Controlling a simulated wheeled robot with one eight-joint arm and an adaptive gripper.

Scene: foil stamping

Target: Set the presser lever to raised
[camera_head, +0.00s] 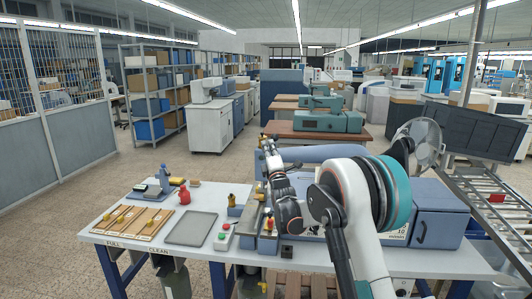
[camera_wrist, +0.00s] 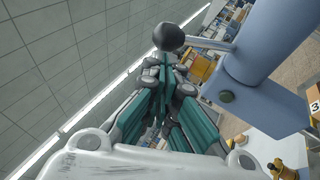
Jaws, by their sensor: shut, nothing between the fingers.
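The presser lever shows in the wrist view as a round black knob (camera_wrist: 170,37) on a short grey rod (camera_wrist: 207,44), which runs right to a blue-grey machine part (camera_wrist: 250,70). My gripper (camera_wrist: 165,62) is shut and empty, its tips just below the knob in the picture; I cannot tell whether they touch it. In the head view my gripper (camera_head: 266,143) is above the machine's left end, small and partly merged with my wrist. The blue machine (camera_head: 437,212) stands on the white bench behind my arm. I cannot make out the lever there.
On the white bench (camera_head: 140,246) are wooden strips (camera_head: 130,221), a grey tray (camera_head: 192,228), a red pot (camera_head: 184,194) and a control box with a red button (camera_head: 223,236). A roller conveyor (camera_head: 490,205) stands at the right. The floor at the left is clear.

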